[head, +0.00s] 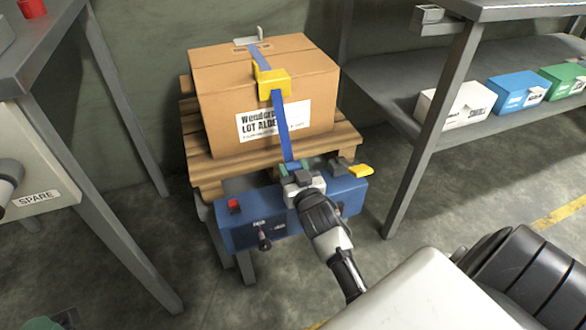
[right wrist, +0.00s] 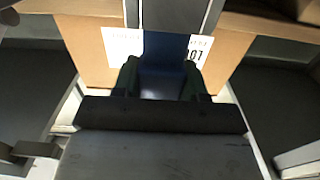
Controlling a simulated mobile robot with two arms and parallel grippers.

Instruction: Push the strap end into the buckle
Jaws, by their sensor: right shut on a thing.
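My right gripper (head: 295,168) is shut on a blue strap (head: 282,125) low in front of the cardboard box. In the right wrist view the strap (right wrist: 165,50) shows between the two fingers. The strap runs over the top of the box and down its front, through a yellow corner piece (head: 272,84) at the front top edge. A grey piece with a yellow lever (head: 360,170) sits just right of the gripper; I cannot tell whether it is the buckle. The strap's very end is hidden by the gripper. My left gripper is not in view.
The box (head: 215,95) stands on a wooden pallet (head: 200,160). A blue unit (head: 235,222) with a red button is below. A shelf on the right holds white, blue (head: 517,90) and green boxes. A grey bench leg (head: 125,80) stands left. Floor between is clear.

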